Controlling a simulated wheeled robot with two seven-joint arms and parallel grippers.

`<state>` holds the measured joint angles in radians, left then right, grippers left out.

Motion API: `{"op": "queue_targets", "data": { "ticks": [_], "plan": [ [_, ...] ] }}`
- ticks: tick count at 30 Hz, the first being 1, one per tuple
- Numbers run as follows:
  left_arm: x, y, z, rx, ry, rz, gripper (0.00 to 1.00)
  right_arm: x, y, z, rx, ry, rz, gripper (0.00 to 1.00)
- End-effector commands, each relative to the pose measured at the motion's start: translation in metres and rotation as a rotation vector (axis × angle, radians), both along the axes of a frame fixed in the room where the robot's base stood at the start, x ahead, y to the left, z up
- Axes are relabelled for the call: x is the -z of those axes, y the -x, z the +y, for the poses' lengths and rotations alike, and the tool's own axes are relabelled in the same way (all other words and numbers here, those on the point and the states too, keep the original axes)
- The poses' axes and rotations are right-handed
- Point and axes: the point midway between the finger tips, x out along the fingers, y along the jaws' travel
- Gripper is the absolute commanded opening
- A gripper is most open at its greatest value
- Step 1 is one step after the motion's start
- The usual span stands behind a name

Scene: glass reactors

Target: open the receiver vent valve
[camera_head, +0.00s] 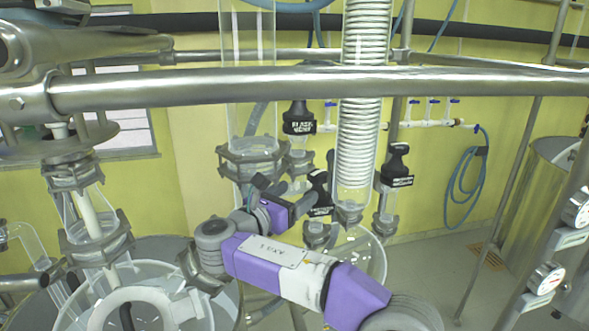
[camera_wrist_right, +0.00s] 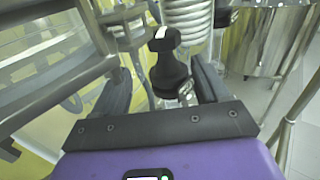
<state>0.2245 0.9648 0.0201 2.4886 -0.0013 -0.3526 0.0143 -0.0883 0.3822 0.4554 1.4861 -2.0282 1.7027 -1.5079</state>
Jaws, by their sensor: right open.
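A black valve handle (camera_head: 319,190) with a small, hard-to-read label hangs just right of my right gripper (camera_head: 287,193) in the head view. I take it to be the receiver vent valve. In the right wrist view, a black handle (camera_wrist_right: 170,68) with a white mark on top stands ahead, between the two black fingers of my right gripper (camera_wrist_right: 160,74). The fingers are open, with a gap on both sides of the handle. The handle's lower part runs down to a clear glass fitting, partly hidden by the gripper body. My left gripper is not in view.
Another black valve handle labelled FLASK VENT (camera_head: 299,118) is above, and a third black handle (camera_head: 397,168) is to the right. A glass coil column (camera_head: 358,150) stands between them. A steel rail (camera_head: 300,87) crosses in front. Glass vessels fill the lower left.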

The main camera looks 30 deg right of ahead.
Motion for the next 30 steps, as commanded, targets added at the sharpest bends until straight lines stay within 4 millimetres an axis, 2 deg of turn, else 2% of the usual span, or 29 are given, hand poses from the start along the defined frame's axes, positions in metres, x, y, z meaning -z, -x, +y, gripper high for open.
{"op": "queue_targets", "data": {
  "ticks": [5,18,30],
  "plan": [
    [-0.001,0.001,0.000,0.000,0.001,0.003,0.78,-0.001,-0.002,-0.004,-0.002,-0.001,-0.003,0.78],
    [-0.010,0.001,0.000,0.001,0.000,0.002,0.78,-0.001,-0.031,-0.060,-0.001,-0.002,-0.002,0.78],
    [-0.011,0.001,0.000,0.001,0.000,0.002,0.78,-0.001,-0.035,-0.067,-0.004,-0.001,-0.003,0.78]
  ]
}}
